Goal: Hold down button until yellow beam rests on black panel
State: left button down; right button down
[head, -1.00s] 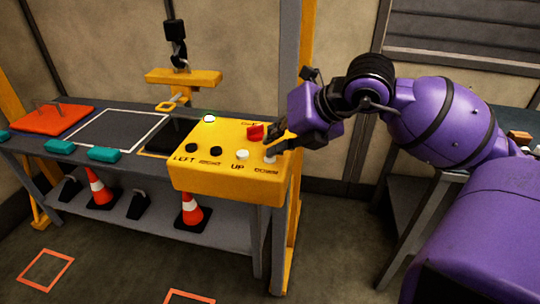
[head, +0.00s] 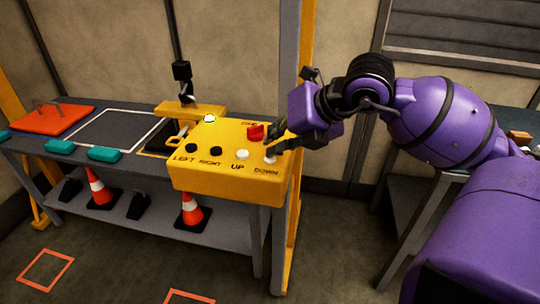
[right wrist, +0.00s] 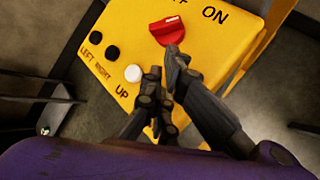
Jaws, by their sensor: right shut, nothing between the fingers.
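The yellow control box (head: 228,185) stands at the right end of the table, with black LEFT and RIGHT buttons, white UP and DOWN buttons and a red switch (head: 255,132). My right gripper (head: 272,153) is shut and empty, its fingertips at the white DOWN button (head: 270,158). In the right wrist view the fingers (right wrist: 165,82) hide that button. The yellow beam (head: 190,109) hangs from a black hook (head: 183,84) low over the black panel (head: 160,138), partly behind the box. My left gripper is not in view.
A red-orange plate (head: 55,119) with a handle and a white-outlined dark square (head: 118,130) are on the table to the left. Teal blocks (head: 104,154) lie along its front edge. Orange cones (head: 193,212) stand on the lower shelf.

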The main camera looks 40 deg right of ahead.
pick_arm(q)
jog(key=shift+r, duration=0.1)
pick_arm(e)
jog(key=shift+r, duration=0.1)
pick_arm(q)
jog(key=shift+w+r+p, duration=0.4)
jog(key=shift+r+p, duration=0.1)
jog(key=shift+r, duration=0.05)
pick_arm(e)
jog(key=shift+r, duration=0.75)
